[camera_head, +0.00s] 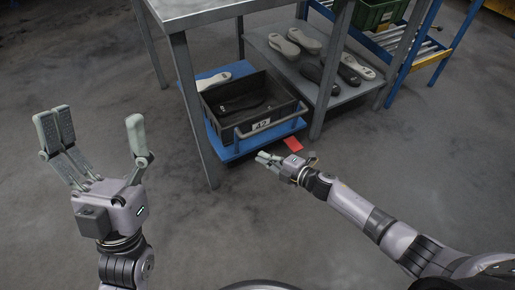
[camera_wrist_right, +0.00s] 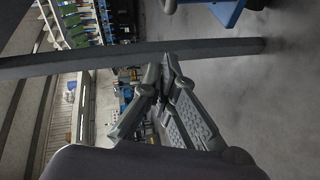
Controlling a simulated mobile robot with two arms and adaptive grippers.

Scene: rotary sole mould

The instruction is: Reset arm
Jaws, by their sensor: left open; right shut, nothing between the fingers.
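My left gripper (camera_head: 96,140) is open and empty at the left of the head view, with its fingers spread above the bare floor. My right gripper (camera_head: 266,158) is shut and empty in the middle of the head view, just in front of the blue trolley (camera_head: 232,151). In the right wrist view the fingertips of my right gripper (camera_wrist_right: 169,62) meet, with nothing between them. A grey bar (camera_wrist_right: 215,48), which looks like a table leg, crosses that view behind the fingertips.
A black crate (camera_head: 216,122) with dark soles inside and a 42 label sits on the trolley. A metal table (camera_head: 190,12) stands over it. A shelf (camera_head: 330,97) holds several soles. A red piece (camera_head: 293,143) lies near my right gripper. The floor at left is clear.

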